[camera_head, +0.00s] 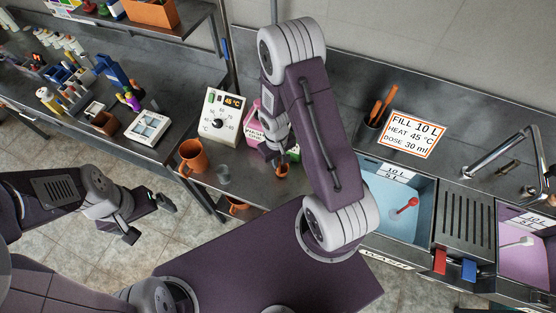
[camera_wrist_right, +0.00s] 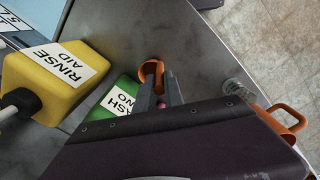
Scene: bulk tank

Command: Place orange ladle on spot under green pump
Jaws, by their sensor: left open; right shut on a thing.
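The orange ladle (camera_head: 282,171) shows as a small orange cup just below my right gripper (camera_head: 284,157), over the counter's front part. In the right wrist view the ladle (camera_wrist_right: 151,70) is at the tips of my right gripper (camera_wrist_right: 158,88), which is shut on it. The green pump bottle (camera_wrist_right: 117,98) stands close beside the fingers, partly covered by my gripper body; my arm mostly hides it in the head view. Whether the ladle touches the counter, and the spot itself, I cannot tell. My left gripper (camera_head: 149,219) is open and empty, away from the counter.
A yellow rinse-aid bottle (camera_wrist_right: 55,80) stands beside the green one. A pink bottle (camera_head: 254,125), an orange jug (camera_head: 192,156) and a clear glass (camera_head: 223,174) are nearby. A blue sink (camera_head: 390,215) with a red ladle (camera_head: 407,205) lies to the right.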

